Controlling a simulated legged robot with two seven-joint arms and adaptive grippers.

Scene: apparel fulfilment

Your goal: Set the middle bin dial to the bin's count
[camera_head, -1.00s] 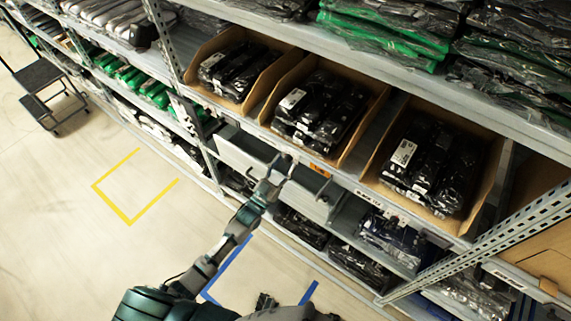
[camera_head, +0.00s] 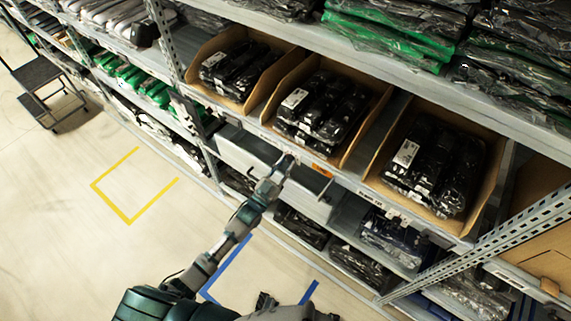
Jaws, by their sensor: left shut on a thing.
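The middle bin (camera_head: 366,122) is an open cardboard bin on the shelf, holding several black garments in clear plastic, one with a white label. My left gripper (camera_head: 286,160) is at the shelf edge just below this bin's front. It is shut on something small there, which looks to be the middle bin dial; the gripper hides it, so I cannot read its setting. My right gripper is barely visible at the bottom edge, where a dark part (camera_head: 265,301) shows; its jaws cannot be made out.
Similar bins stand at left (camera_head: 236,93) and right (camera_head: 489,184), with black bagged garments. A grey panel (camera_head: 245,152) lies below the shelf edge. A perforated upright (camera_head: 485,250) stands at right. The floor with yellow tape (camera_head: 127,219) is clear.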

